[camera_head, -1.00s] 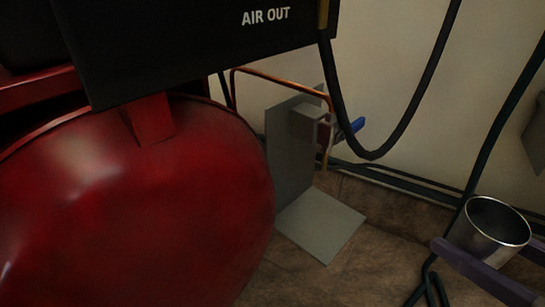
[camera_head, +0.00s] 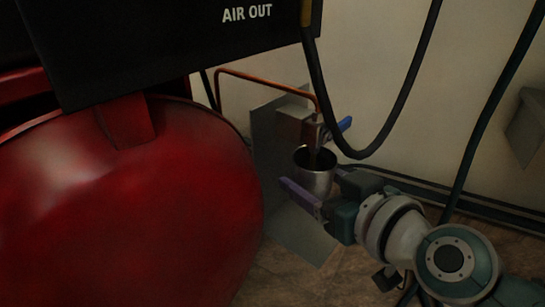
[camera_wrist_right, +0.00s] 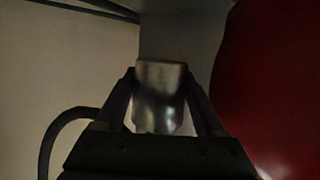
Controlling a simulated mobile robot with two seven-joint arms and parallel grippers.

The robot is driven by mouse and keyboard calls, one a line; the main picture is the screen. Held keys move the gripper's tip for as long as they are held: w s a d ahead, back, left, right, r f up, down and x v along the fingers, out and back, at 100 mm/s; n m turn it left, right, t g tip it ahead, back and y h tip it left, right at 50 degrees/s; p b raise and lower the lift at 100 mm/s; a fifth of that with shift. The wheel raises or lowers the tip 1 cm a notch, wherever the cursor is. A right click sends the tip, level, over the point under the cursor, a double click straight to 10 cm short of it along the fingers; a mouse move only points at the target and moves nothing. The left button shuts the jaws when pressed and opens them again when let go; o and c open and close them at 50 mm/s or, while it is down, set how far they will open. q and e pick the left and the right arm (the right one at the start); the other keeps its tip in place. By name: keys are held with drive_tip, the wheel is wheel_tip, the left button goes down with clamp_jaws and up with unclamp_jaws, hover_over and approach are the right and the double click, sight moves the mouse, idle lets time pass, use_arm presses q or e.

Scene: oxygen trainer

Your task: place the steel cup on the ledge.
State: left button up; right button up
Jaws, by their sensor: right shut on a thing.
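The steel cup (camera_head: 314,180) is upright in my right gripper (camera_head: 322,190), which is shut on it. The cup also shows between the two fingers in the right wrist view (camera_wrist_right: 160,95). The cup is just below the spout of a small valve with a blue handle (camera_head: 337,128); the spout's lower end overlaps the cup's mouth in the picture. The grey ledge (camera_head: 300,238) juts from an upright grey plate (camera_head: 268,135) below and behind the cup. The gripper and cup hide part of it. I cannot tell whether the cup touches the ledge. My left gripper is not in view.
A big red tank (camera_head: 130,215) stands close to the left of the ledge. A black box (camera_head: 170,45) marked "AIR OUT" is above it. A copper pipe (camera_head: 262,80) runs to the valve. A dark hose (camera_head: 385,120) hangs right of the valve. Brown floor lies below.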

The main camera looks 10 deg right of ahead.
sight(307, 222)
wheel_tip(307, 222, down, 3)
drive_tip(key=shift+s+d+b, duration=0.1)
drive_tip(key=shift+s+b, duration=0.05)
drive_tip(key=shift+b, duration=0.7)
wheel_tip(307, 222, down, 2)
drive_tip(key=b, duration=0.2)
drive_tip(key=shift+f+b, duration=0.25)
drive_tip(key=shift+b, duration=0.05)
drive_tip(key=shift+w+f+b, duration=0.2)
drive_tip(key=shift+f+b, duration=0.2)
drive_tip(key=shift+b, duration=0.05)
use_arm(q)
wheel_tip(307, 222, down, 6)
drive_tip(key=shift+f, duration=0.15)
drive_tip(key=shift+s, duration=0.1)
use_arm(e)
drive_tip(key=shift+r, duration=0.1)
drive_tip(key=o, duration=1.4)
drive_tip(key=shift+c, duration=0.2)
